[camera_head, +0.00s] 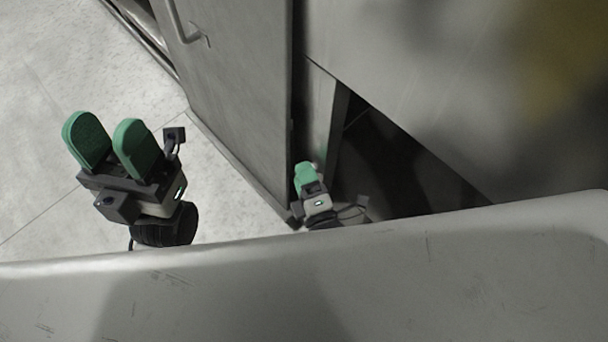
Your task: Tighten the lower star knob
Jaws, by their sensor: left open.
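My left gripper (104,134) is at the left of the head view, above the floor. Its two green fingers stand apart with nothing between them. My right gripper (308,168) is lower down near the middle, beside the narrow upright strip at the edge of the grey metal panel. Its green fingers overlap from this angle, so I cannot see whether they are apart. A small pale spot shows just by its fingertips, too small to identify. I cannot make out the lower star knob.
A grey metal door or panel (235,90) with a bar handle (178,22) stands behind the grippers. A dark gap (385,165) opens to the right of the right gripper, under a large pale panel (430,60). The tiled floor (45,60) at the left is clear.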

